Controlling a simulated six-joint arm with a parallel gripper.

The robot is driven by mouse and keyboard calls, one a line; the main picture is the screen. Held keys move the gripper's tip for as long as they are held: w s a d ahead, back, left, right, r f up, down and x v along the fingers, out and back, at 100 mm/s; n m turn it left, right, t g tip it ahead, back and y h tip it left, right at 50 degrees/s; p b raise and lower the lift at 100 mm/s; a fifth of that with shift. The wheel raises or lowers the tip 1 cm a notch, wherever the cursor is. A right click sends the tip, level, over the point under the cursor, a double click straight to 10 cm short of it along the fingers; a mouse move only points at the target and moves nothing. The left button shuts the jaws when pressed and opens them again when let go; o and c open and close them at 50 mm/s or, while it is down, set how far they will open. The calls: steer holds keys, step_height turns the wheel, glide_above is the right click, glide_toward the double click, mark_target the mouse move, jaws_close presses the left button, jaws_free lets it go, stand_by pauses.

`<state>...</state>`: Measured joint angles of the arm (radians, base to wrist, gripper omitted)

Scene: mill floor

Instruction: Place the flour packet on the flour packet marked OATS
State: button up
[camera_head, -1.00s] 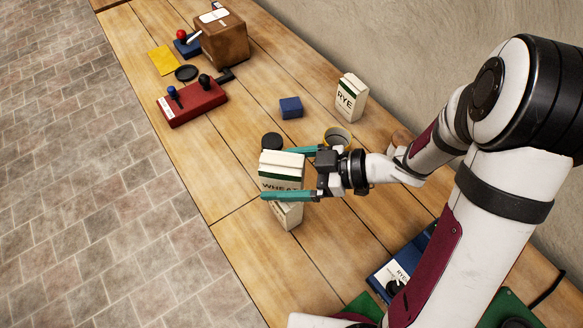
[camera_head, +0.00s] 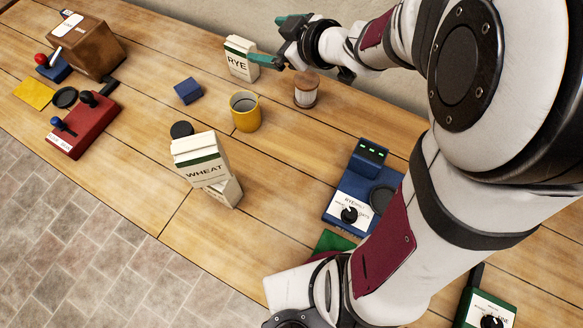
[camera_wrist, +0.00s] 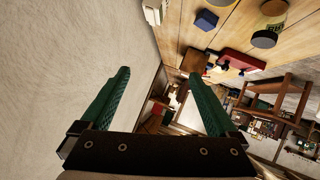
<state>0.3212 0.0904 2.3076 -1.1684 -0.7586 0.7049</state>
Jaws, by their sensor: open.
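A white packet marked WHEAT (camera_head: 202,160), with a green band, sits on top of another pale packet (camera_head: 231,192) in the head view. The lower packet's marking is hidden, so I cannot tell whether it reads OATS. The upper packet looks slightly offset from the lower one. A packet marked RYE (camera_head: 241,60) stands upright near the wall. My gripper (camera_head: 270,40) is open and empty, up beside the RYE packet and apart from the stack. Its two teal fingers stand wide apart in the wrist view (camera_wrist: 160,75).
A yellow mug (camera_head: 246,114), a wooden jar (camera_head: 306,91), a blue block (camera_head: 188,90) and a dark disc (camera_head: 181,130) stand around the stack. A blue device (camera_head: 350,190) is to its right. A red lever box (camera_head: 84,122) and a brown carton (camera_head: 88,47) are at left.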

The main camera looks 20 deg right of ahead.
steer(key=s+d+m+g+h, duration=0.2)
steer(key=s+d+m+h, duration=0.5)
steer(key=d+m+h, duration=0.15)
steer(key=s+a+f+m+g+y, duration=0.2)
steer(key=s+a, duration=0.4)
steer(key=s, duration=0.5)
steer(key=s+a+f+m+g+y, duration=0.2)
steer(key=s+a+g, duration=0.4)
steer(key=s, duration=0.6)
steer(key=shift+s+a+m+g+y, duration=0.15)
steer(key=shift+m+g+y, duration=0.45)
steer(key=shift+m, duration=0.55)
